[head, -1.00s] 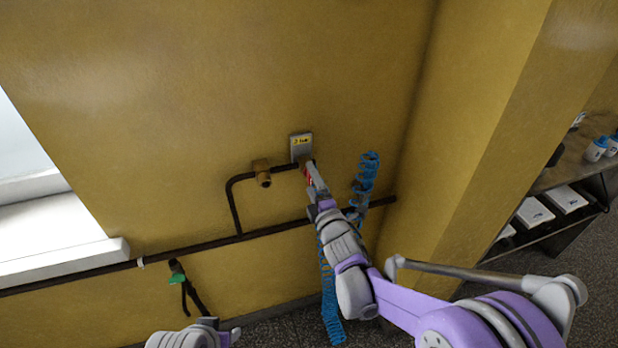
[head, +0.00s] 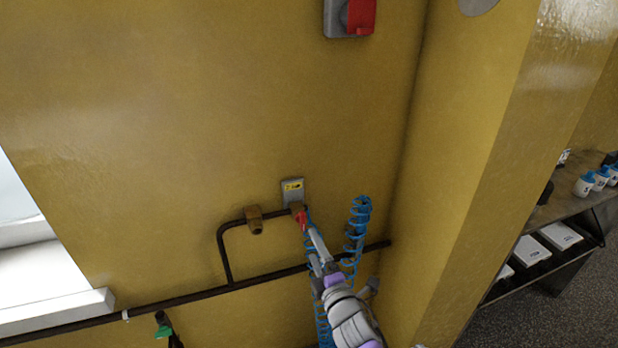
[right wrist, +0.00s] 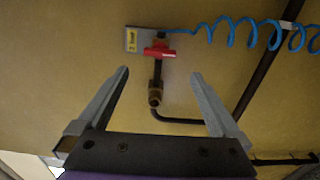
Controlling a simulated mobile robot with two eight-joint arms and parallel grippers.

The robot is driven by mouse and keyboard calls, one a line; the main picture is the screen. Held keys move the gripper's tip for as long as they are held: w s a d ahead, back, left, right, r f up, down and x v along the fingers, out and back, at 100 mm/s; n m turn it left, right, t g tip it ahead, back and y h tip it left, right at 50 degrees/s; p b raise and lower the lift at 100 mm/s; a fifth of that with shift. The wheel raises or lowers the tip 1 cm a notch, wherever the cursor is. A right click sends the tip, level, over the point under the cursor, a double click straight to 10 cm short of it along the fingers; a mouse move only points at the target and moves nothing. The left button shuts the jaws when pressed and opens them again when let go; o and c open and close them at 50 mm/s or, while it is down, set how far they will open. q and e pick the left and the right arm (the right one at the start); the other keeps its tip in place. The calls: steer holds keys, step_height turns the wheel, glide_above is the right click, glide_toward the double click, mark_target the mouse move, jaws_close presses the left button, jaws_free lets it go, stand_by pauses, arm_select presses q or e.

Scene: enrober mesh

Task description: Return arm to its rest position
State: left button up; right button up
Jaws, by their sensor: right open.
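My right gripper (head: 314,236) is in front of the yellow wall, just below a small valve with a red handle (head: 301,221). In the right wrist view its fingers (right wrist: 160,78) are spread wide with nothing between the tips. There the red handle (right wrist: 160,52) lies beyond the tips, apart from them. The arm comes up from the lower right and is partly cut off by the frame. My left gripper is not in the head view.
A blue coiled hose (head: 356,230) hangs beside my right arm; its end meets the valve in the wrist view (right wrist: 240,32). A dark pipe (head: 190,301) runs along the wall. A brass fitting (head: 254,222), red switch (head: 361,15) and shelf (head: 555,205) are nearby.

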steer(key=s+d+f+m+g+h, duration=0.4)
steer(key=s+d+m+g+h, duration=0.2)
steer(key=s+d+m, duration=0.6)
steer(key=s+d+f+m+g, duration=0.1)
steer(key=s+f+m+g, duration=0.1)
steer(key=s+m, duration=0.3)
steer(key=s+d+f+m+g, duration=0.1)
steer(key=s+f+m+g, duration=0.2)
steer(key=s, duration=0.7)
steer(key=shift+s+d+m+g+p, duration=0.2)
steer(key=shift+s+m+g+p, duration=0.2)
steer(key=shift+m, duration=0.5)
